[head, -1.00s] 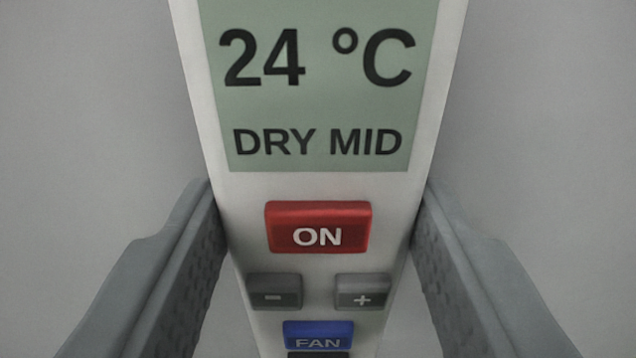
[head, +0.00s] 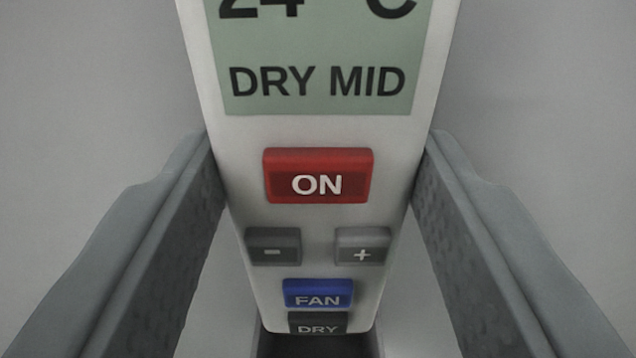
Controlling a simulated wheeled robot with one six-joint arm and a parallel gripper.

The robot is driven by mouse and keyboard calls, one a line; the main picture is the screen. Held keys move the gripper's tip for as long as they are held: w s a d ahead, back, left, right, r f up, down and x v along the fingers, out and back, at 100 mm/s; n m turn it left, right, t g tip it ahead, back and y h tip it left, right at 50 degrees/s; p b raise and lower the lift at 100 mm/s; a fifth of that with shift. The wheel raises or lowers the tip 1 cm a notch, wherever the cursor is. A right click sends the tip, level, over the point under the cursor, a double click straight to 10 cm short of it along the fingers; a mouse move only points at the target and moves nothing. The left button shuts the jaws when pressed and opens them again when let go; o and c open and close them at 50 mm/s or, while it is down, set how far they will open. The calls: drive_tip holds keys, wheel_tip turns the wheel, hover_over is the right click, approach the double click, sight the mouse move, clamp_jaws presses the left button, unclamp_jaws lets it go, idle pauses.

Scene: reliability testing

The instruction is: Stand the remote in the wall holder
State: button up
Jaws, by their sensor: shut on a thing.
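The remote (head: 330,130) is white, with a green display reading "DRY MID" and a cut-off temperature line above it. Below are a red ON button, grey minus and plus buttons, a blue FAN button and a dark DRY button. My gripper (head: 319,142) is shut on the remote, one grey finger against each side edge near the ON button. The top of the remote is out of the picture. A dark shape (head: 318,347) shows just below its lower end at the bottom edge. It may be the wall holder, but too little shows to tell.
A plain grey surface (head: 540,80) fills the background on both sides of the remote. No other objects show beside the fingers.

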sight(318, 302)
drive_tip(key=shift+f, duration=3.05)
drive_tip(key=o, duration=1.1)
drive_tip(key=shift+o, duration=0.2)
drive_tip(key=shift+s, duration=0.15)
drive_tip(key=s, duration=1.7)
drive_tip(key=shift+s, duration=0.1)
